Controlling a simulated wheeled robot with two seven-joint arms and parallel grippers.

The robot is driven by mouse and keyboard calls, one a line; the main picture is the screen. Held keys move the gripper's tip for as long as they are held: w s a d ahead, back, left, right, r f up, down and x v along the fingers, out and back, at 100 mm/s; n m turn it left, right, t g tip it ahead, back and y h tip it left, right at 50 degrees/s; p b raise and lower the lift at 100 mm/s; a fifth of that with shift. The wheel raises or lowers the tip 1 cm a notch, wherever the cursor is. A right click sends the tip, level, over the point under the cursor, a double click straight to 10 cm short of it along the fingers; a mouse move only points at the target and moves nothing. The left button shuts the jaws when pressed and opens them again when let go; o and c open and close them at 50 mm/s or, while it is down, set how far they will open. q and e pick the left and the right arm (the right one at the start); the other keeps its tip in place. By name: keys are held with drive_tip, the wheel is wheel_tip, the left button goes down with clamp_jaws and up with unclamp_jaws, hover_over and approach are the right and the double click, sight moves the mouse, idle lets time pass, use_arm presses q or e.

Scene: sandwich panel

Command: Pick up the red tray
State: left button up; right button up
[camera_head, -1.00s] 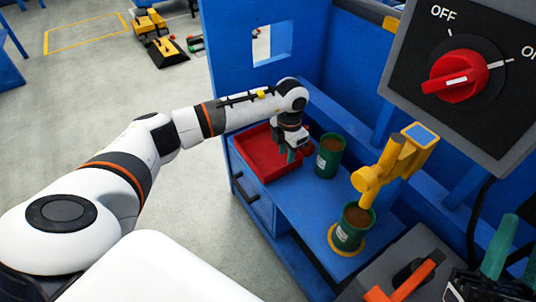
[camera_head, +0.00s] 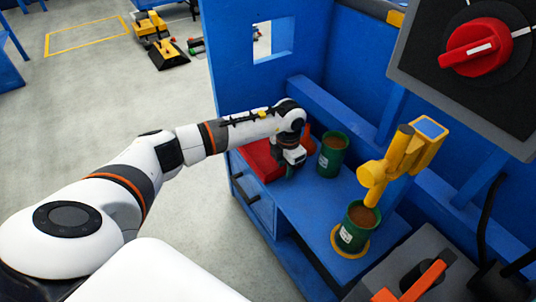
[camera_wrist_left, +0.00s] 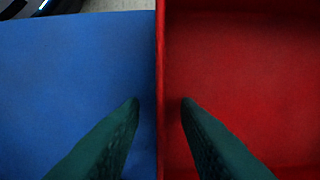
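The red tray (camera_head: 262,158) lies on the blue bench top (camera_head: 318,196), at its left end, partly hidden behind my left arm and gripper. My left gripper (camera_wrist_left: 160,100) is low at the tray's side wall. In the left wrist view its two green fingers are apart, one over the blue surface and one over the inside of the red tray (camera_wrist_left: 240,80), with the thin wall between them. Gaps show between the fingertips and the wall. My right gripper is not in view.
A green can (camera_head: 332,154) with brown contents stands close to the right of my left gripper. A second green can (camera_head: 358,226) stands on a yellow ring under a yellow device (camera_head: 401,160). A blue wall is behind. A switch panel with a red knob (camera_head: 475,47) is at upper right.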

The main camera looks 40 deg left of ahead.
use_arm(q)
clamp_jaws()
drive_tip(key=shift+r, duration=0.15)
